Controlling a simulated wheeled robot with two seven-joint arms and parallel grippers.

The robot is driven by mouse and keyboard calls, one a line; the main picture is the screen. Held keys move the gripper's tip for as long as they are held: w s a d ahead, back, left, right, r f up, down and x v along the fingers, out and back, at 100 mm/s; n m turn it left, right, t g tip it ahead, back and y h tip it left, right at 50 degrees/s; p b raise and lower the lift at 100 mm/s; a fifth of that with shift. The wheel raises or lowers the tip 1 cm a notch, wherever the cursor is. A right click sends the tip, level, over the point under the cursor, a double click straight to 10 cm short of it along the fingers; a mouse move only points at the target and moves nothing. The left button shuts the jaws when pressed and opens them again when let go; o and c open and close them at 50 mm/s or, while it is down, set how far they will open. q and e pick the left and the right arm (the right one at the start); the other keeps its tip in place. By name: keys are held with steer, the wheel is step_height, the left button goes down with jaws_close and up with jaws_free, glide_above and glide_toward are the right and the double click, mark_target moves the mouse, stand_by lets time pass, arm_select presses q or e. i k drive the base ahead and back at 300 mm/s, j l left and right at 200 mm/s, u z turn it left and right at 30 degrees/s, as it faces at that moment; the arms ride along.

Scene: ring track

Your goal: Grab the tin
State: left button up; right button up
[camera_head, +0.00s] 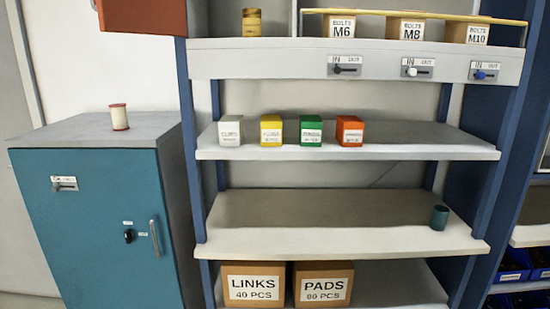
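Several items could be the tin, and I cannot tell which one is meant. A small dark teal cylinder (439,217) stands upright at the right end of the lower middle shelf (330,236). A brown-yellow banded cylinder (251,22) stands on the top shelf, left of the bolt boxes. A cream cylinder with reddish ends (118,117) stands on the blue cabinet (105,220). Neither of my grippers is in view.
Four small boxes, including a yellow one (271,131), stand on the upper middle shelf. LINKS (254,284) and PADS (323,284) cartons sit at the bottom. The shelf left of the teal cylinder is clear. Blue posts flank the shelves.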

mark_target(252, 17)
steer(key=i+j+z, duration=0.15)
steer(key=j, duration=0.25)
steer(key=i+j+z, duration=0.15)
steer(key=j, duration=0.25)
steer(key=i+j+z, duration=0.15)
steer(key=i+j, duration=0.15)
steer(key=i+j+z, duration=0.15)
steer(key=j, duration=0.4)
steer(key=i+j+z, duration=0.15)
steer(key=j, duration=0.3)
steer(key=j+z, duration=0.1)
steer(key=j, duration=0.35)
steer(key=i+j+z, duration=0.15)
steer(key=j, duration=0.35)
